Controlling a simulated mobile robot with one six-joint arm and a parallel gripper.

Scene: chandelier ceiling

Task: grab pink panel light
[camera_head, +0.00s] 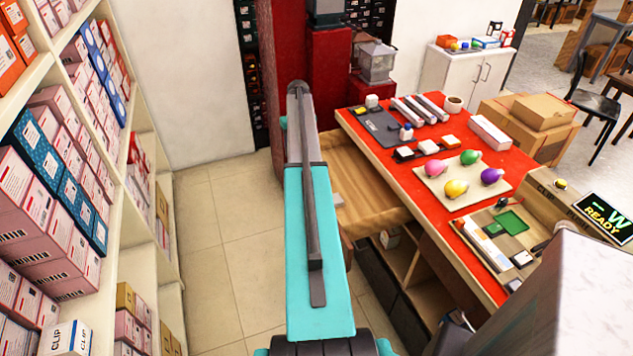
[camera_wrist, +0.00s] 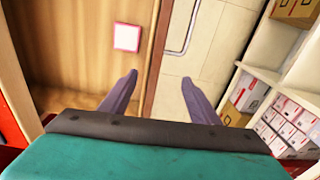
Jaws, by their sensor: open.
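A small square panel light (camera_wrist: 126,37) with a white face and a pink rim lies on a brown wooden surface in the wrist view. A small pale piece (camera_head: 338,200) in the open wooden drawer (camera_head: 375,195) in the head view looks like the same thing, partly hidden behind my arm. My gripper (camera_wrist: 159,77) is open and empty in the wrist view. Its two fingers are apart, with the panel light beyond and left of the left fingertip, not between them. In the head view my arm hides the gripper.
A red-topped workbench (camera_head: 400,185) right of my arm bears a board (camera_head: 437,181) with several coloured bulbs. Shelves (camera_head: 130,110) full of boxes line the left. Tiled floor (camera_head: 215,235) is clear between them. Cardboard boxes (camera_head: 533,120) stand behind the bench.

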